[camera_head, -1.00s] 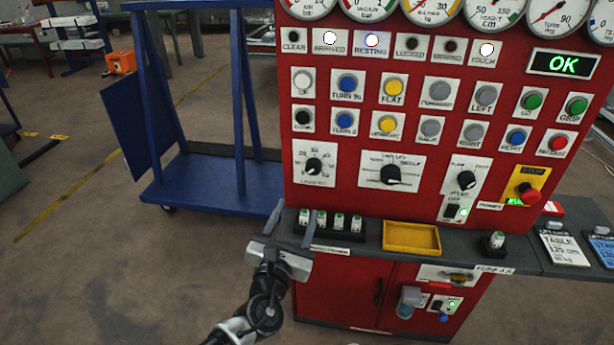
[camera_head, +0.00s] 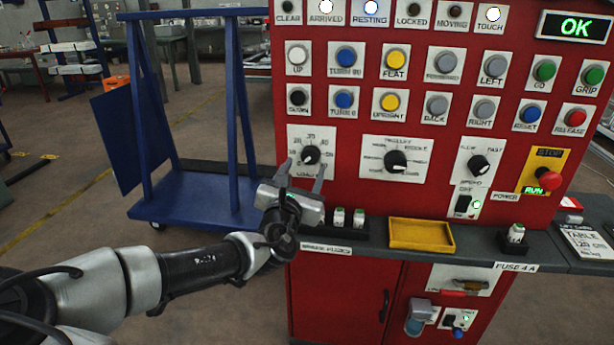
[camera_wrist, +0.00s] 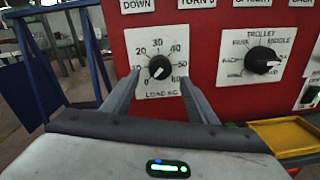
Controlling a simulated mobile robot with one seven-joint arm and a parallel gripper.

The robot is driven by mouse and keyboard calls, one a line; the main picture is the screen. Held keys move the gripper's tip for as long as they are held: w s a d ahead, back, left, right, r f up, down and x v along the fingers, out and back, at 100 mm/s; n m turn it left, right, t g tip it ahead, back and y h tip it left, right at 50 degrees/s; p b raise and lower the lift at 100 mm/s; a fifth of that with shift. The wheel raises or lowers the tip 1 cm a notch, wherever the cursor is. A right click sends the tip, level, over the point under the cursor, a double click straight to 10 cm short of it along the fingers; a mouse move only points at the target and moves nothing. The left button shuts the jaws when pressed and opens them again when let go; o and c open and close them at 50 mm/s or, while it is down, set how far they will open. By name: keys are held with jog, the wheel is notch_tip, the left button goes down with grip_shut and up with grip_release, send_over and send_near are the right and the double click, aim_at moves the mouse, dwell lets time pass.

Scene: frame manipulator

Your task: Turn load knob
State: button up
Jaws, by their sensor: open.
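The load knob (camera_head: 310,155) is a black round knob on a white plate marked with numbers, at the lower left of the red panel. In the wrist view the load knob (camera_wrist: 159,67) lies beyond and between my fingers, its white pointer toward the lower left. My gripper (camera_head: 304,177) is open and empty, just below and in front of the knob's plate. In the wrist view my gripper (camera_wrist: 158,88) has one finger on each side of the knob, apart from it as far as I can tell.
The trolley knob (camera_head: 396,161) sits to the right, and the speed knob (camera_head: 479,165) beyond it. A grey ledge with spare fuses (camera_head: 349,217) and a yellow tray (camera_head: 421,234) runs below the panel. A blue cart (camera_head: 195,195) stands to the left.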

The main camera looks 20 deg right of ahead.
aim_at(309, 159)
jog(key=shift+b+x, duration=0.65)
jog(key=shift+x, duration=1.55)
jog(key=c, duration=1.1)
